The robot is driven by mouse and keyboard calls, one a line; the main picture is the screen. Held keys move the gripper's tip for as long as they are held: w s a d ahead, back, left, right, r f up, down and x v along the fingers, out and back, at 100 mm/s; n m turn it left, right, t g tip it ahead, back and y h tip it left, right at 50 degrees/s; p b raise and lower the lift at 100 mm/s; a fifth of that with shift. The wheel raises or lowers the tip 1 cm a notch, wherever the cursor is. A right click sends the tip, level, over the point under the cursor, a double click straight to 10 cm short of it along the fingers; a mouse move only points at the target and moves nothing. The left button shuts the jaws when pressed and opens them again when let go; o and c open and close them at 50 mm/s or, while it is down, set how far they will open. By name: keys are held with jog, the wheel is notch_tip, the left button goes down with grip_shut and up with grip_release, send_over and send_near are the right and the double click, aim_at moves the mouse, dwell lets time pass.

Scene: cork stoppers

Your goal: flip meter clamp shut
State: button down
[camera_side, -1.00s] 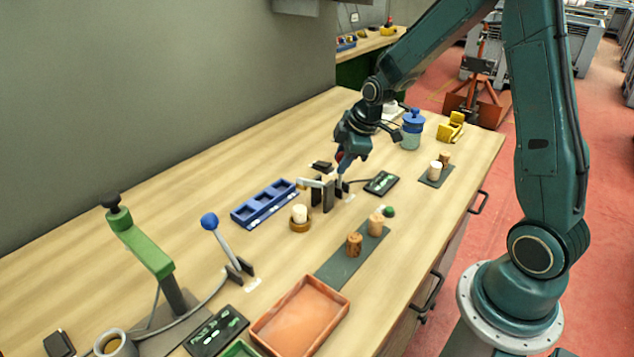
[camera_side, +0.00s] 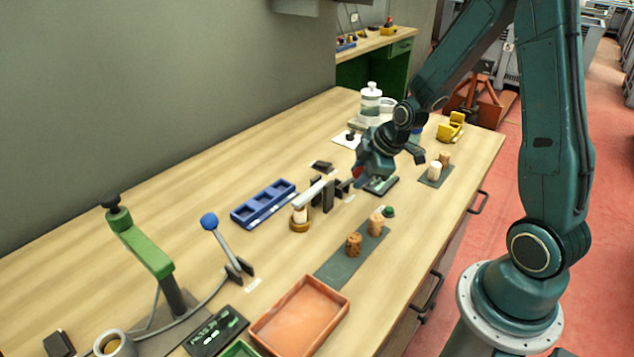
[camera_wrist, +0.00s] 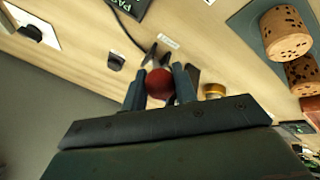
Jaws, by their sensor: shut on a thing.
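The meter clamp, with a pale grey arm (camera_side: 311,192) between dark upright plates (camera_side: 328,196), stands mid-bench. The arm's left end lies over a white-topped stopper (camera_side: 300,215) in a brass-coloured ring, hiding part of its top; whether it touches cannot be told. My gripper (camera_side: 357,178) is at the clamp's right side. In the wrist view my gripper (camera_wrist: 160,88) is shut on the clamp's red knob (camera_wrist: 159,84), with a finger on each side. The dark meter display (camera_side: 382,185) lies just right of the clamp, partly behind my gripper.
A second lever with a blue knob (camera_side: 209,221) stands at left, near a green press (camera_side: 140,245). A blue tray (camera_side: 263,204) lies behind the clamp. Cork stoppers (camera_side: 354,244) stand on a dark mat (camera_side: 338,266) in front. An orange tray (camera_side: 300,318) is nearer.

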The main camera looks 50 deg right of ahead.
jog(key=shift+s+a+f, duration=0.2)
jog(key=shift+a+f, duration=0.05)
jog(key=c, duration=1.1)
grip_release()
jog(key=shift+c, duration=0.2)
jog(key=shift+r, duration=0.1)
jog(key=shift+w+d+r, duration=0.1)
jog(key=shift+d, duration=0.05)
jog(key=shift+r, duration=0.15)
jog(key=shift+s+r, duration=0.3)
jog(key=shift+r, duration=0.1)
jog(key=v, duration=1.2)
jog(key=shift+s+r, duration=0.15)
jog(key=shift+s, duration=0.05)
